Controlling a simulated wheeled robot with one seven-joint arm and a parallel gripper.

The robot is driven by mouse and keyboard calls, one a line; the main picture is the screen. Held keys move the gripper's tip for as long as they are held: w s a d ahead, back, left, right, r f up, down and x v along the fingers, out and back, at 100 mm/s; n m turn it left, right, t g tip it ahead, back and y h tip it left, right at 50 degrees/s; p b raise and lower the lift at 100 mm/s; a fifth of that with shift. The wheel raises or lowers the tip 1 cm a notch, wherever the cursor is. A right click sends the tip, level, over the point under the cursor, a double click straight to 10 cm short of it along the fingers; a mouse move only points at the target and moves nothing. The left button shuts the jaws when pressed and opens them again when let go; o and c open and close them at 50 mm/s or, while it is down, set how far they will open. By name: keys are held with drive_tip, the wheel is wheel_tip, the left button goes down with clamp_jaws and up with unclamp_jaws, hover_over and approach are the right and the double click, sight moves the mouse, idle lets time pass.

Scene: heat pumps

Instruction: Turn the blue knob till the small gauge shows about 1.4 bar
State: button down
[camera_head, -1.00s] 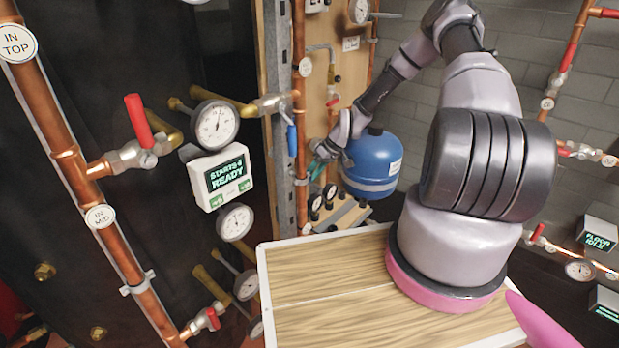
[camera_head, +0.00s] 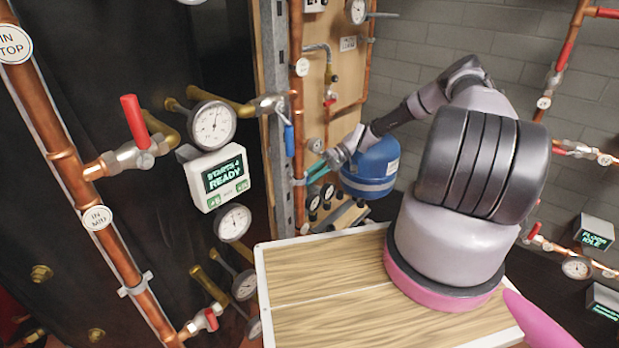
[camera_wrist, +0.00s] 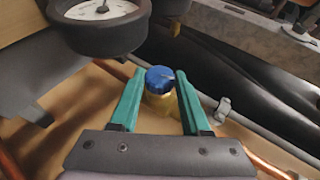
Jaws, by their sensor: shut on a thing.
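The blue knob (camera_wrist: 160,78) sits on a brass fitting in the wrist view, with a light pointer mark on its top. The teal fingers of my gripper (camera_wrist: 156,76) stand on either side of the knob and are shut on it. In the head view my gripper (camera_head: 312,173) reaches the copper pipe beside the wooden panel, and the knob cannot be made out there. A round gauge (camera_wrist: 102,10) with a white dial and black case is partly in the wrist view, cut off by the top edge. Its reading is not legible.
A blue tank (camera_head: 372,168) stands right behind my gripper. A metal post and copper pipe (camera_head: 299,110) run close on its left. Larger gauges (camera_head: 213,125) and a display box (camera_head: 222,178) are at left. A wood-topped surface (camera_head: 320,290) is in front.

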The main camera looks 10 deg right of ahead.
drive_tip(key=shift+f, duration=0.1)
idle(0.3)
drive_tip(key=shift+c, duration=1.9)
unclamp_jaws()
drive_tip(key=v, duration=1.1)
